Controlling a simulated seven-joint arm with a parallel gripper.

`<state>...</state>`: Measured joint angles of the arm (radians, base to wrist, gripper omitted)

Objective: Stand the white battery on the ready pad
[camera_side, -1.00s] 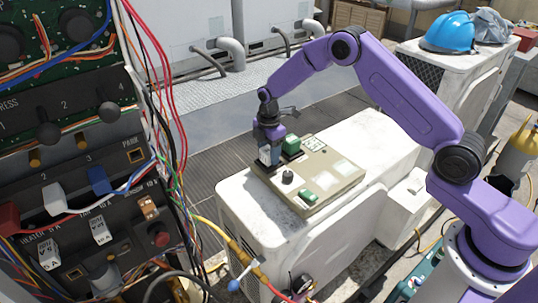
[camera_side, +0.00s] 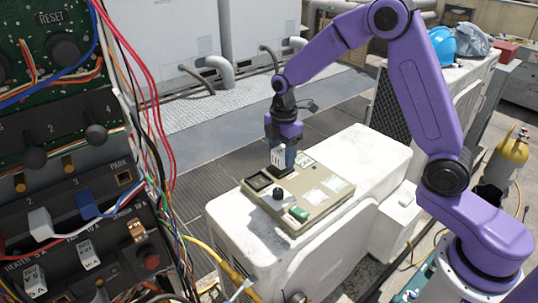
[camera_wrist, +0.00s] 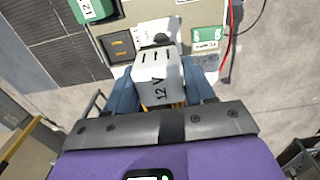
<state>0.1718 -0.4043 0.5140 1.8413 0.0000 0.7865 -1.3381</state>
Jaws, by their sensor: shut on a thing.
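My gripper (camera_side: 284,146) is shut on the white battery (camera_wrist: 157,82), which carries a "12 V" marking and dark slots. The side view also shows the battery (camera_side: 277,156), upright between the blue fingers, low over the beige case (camera_side: 330,201). Whether its underside touches the case is hard to tell. An empty dark square recess (camera_side: 258,182) is left of the battery. A green block (camera_side: 300,213) sits near the case's front corner. In the wrist view, a green area with white lettering (camera_wrist: 207,38) lies right of the battery. I cannot tell which spot is the ready pad.
A black knob (camera_side: 278,194) stands up from the case. A green block marked 12 (camera_wrist: 90,10) shows at the wrist view's upper left. The case rests on a white condenser (camera_side: 367,149). An open wired panel (camera_side: 70,150) and hanging cables fill the left.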

